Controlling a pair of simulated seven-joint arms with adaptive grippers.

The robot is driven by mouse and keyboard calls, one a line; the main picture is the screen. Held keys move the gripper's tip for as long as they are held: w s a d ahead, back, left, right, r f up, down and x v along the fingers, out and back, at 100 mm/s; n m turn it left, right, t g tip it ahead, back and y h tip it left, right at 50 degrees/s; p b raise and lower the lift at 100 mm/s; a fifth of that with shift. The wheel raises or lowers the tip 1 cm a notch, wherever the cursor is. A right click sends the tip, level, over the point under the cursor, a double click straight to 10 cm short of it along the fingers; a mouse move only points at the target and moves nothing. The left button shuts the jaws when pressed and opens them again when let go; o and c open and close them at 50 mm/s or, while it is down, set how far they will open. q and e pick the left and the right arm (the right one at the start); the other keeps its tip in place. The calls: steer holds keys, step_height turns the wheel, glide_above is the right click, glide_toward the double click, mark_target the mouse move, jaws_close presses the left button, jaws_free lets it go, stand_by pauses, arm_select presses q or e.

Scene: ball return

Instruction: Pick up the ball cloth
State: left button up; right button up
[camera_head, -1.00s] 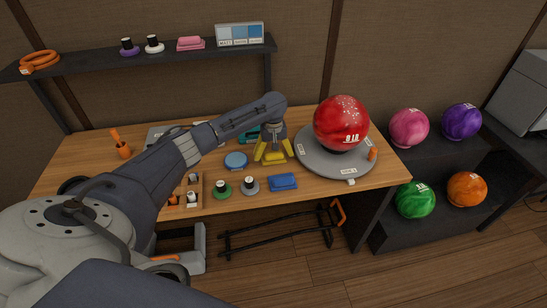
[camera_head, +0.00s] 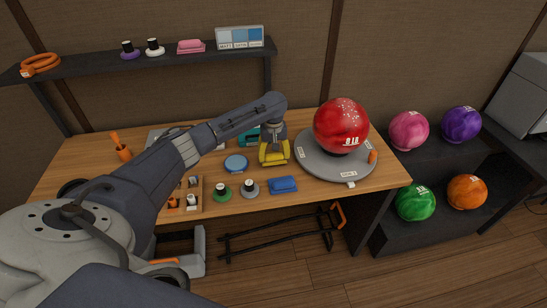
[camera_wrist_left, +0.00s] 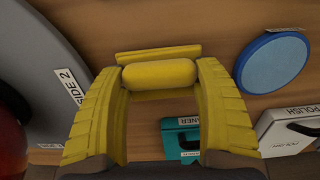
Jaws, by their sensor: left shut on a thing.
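The ball cloth (camera_head: 275,162) is a yellow folded piece on the wooden table, left of the red ball's round grey stand. My left gripper (camera_head: 274,157) points down over it with its yellow fingers shut on it. In the left wrist view the cloth (camera_wrist_left: 159,73) shows as a rounded yellow roll between the fingertips (camera_wrist_left: 160,76), with a flat yellow edge beyond it. The cloth looks at table level; I cannot tell if it is clear of the wood. My right gripper is in neither view.
The red ball (camera_head: 341,124) sits on the grey stand (camera_head: 312,164) close right of the gripper. A blue disc (camera_head: 236,163), blue folded pad (camera_head: 283,185) and teal case (camera_wrist_left: 178,139) lie nearby. A shelf (camera_head: 90,64) runs along the back wall.

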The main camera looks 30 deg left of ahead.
arm_select(q)
step_height(320, 180, up, 19)
steer(key=shift+f, duration=0.15)
stand_by(0.4)
